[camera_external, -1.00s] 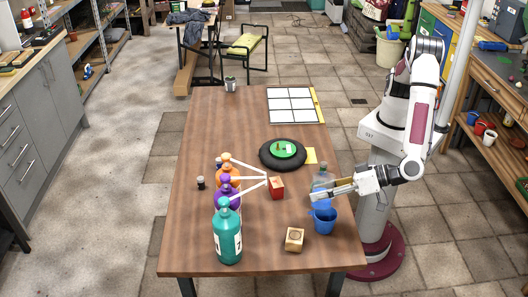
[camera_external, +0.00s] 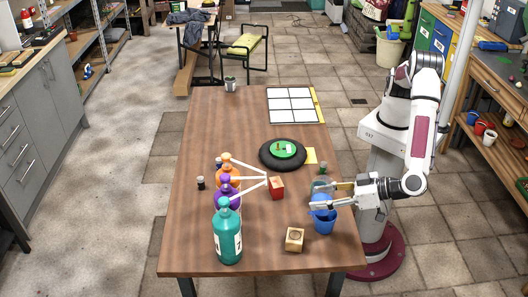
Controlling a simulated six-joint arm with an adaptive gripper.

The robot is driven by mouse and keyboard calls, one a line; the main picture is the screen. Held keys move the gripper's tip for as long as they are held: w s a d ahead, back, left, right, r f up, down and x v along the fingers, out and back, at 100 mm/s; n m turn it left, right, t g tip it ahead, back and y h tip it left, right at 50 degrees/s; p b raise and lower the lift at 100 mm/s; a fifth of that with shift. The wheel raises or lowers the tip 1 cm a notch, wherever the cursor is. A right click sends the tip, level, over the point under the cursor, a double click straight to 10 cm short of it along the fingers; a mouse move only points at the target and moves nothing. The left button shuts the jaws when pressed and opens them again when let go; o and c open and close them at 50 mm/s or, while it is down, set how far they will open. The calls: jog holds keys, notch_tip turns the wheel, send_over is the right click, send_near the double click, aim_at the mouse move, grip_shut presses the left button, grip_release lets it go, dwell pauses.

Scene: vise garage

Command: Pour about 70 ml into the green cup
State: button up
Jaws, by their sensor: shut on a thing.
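My gripper (camera_external: 326,195) is at the right edge of the table, its fingers pointing left. It is shut on a grey-blue bottle (camera_external: 319,184), partly hidden by the fingers. A small dark green piece (camera_external: 322,168) shows just behind the bottle; I cannot tell whether it is part of it. A blue cup (camera_external: 324,222) with a handle stands just in front of the gripper. I cannot make out a clear green cup; a bright green round thing (camera_external: 284,149) sits on a black ring (camera_external: 266,161) farther back. No liquid level is visible.
A small wooden block (camera_external: 294,239) lies in front. A white grid panel (camera_external: 292,105) is at the back. The table's front middle is mostly clear.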

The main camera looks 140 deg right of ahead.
jog(key=shift+w+a+f+n+g+h, duration=0.2)
jog(key=shift+w+n+g+h, duration=0.1)
jog(key=shift+n, duration=0.1)
dwell(0.3)
jog(key=shift+d, duration=0.1)
